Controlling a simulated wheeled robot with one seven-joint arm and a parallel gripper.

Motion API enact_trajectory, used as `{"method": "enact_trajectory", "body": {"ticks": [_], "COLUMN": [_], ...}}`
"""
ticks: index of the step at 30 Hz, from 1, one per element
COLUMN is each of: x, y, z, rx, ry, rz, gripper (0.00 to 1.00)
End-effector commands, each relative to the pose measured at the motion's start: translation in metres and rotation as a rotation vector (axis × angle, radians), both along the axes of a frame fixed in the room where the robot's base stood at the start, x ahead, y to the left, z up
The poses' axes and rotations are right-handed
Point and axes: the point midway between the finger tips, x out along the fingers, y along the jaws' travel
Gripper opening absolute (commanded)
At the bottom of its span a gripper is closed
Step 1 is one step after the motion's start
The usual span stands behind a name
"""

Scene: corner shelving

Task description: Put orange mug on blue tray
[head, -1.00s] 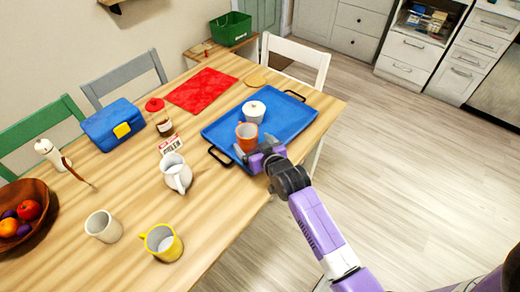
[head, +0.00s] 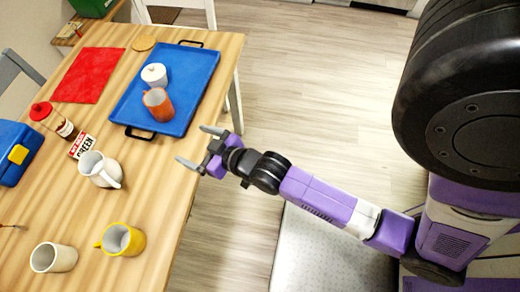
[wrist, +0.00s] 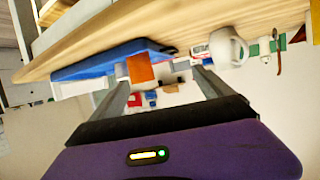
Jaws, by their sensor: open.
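The orange mug (head: 158,104) stands on the blue tray (head: 190,68), near the white lidded pot (head: 154,75). In the wrist view the orange mug (wrist: 139,69) shows on the edge of the blue tray (wrist: 85,69), ahead of my fingers. My gripper (head: 196,148) is open and empty at the table's right edge. It is apart from the mug and the tray, nearer to the front than both.
A white pitcher (head: 98,170), a yellow mug (head: 121,240) and a pale cup (head: 53,258) stand on the wooden table. A red-lidded jar (head: 52,120), red mat (head: 88,75) and blue box (head: 14,150) are at left.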

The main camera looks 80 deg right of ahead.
Motion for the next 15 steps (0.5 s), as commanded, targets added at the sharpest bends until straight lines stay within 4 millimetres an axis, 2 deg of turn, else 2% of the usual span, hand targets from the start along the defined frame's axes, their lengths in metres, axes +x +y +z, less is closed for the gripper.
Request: {"method": "enact_trajectory", "body": {"ticks": [1,6,12,15], "x": [-0.022,-0.084,-0.151,-0.176], "y": [0.017,0.058,0.093,0.103], "z": [0.001,0.022,0.064,0.087], "rx": [0.0,-0.006,-0.01,-0.011], "ry": [0.002,-0.023,-0.051,-0.064], "rz": [0.027,0.108,0.202,0.242], "gripper": [0.9,0.9,0.9,0.9]}}
